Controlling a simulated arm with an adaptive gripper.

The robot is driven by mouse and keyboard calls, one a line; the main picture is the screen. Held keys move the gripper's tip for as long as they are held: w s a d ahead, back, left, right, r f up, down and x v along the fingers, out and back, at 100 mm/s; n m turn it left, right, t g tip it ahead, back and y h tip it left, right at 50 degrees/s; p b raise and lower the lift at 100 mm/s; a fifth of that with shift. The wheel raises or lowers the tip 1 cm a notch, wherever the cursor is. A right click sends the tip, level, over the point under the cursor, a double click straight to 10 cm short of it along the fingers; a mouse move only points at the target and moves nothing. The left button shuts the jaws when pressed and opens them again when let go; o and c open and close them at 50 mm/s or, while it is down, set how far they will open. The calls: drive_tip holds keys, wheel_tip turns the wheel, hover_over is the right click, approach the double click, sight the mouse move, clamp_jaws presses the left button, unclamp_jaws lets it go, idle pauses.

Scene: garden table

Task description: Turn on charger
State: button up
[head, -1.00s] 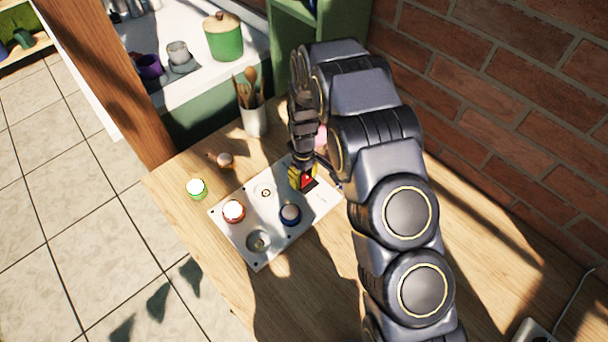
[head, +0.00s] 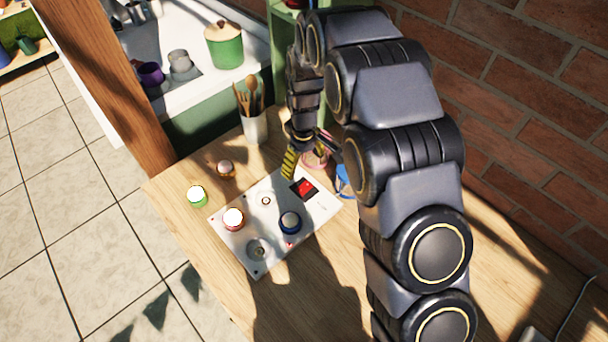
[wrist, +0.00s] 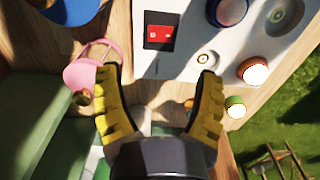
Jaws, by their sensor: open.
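A pale panel (head: 262,247) lies on the wooden table. It carries a red square in a black frame (head: 304,188), a blue-ringed button (head: 290,222), a red-ringed button (head: 233,218) that glows white, a small ring (head: 266,201) and a round recess (head: 257,250). The red square also shows in the wrist view (wrist: 160,34). My gripper (head: 304,160) is open and empty, with yellow fingers, near the panel's far edge. In the wrist view my gripper (wrist: 158,85) has its fingers wide apart, with the panel beyond them. I cannot tell which part is the charger.
A green-ringed button (head: 197,195) and an orange-ringed one (head: 226,168) stand left of the panel. A pink mug (wrist: 82,72) and a blue mug (head: 344,182) are close to my gripper. A utensil pot (head: 255,125) stands behind. A corded pale box (head: 535,335) is at lower right.

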drive_tip(key=shift+r, duration=1.65)
drive_tip(key=s+d+r+m+g, duration=0.1)
drive_tip(key=s+d+r+m, duration=0.1)
drive_tip(key=s+d+r, duration=0.35)
drive_tip(key=s+d+r+m, duration=0.3)
drive_tip(key=s+r, duration=0.4)
drive_tip(key=s, duration=0.2)
drive_tip(key=s+d+r+m, duration=0.1)
drive_tip(key=s+m, duration=0.1)
drive_tip(key=s, duration=0.6)
drive_tip(key=s+d+r+m+g, duration=0.1)
drive_tip(key=s+d+r+m, duration=0.1)
drive_tip(key=s, duration=0.6)
drive_tip(key=shift+s+d, duration=0.25)
drive_tip(key=shift+d, duration=0.05)
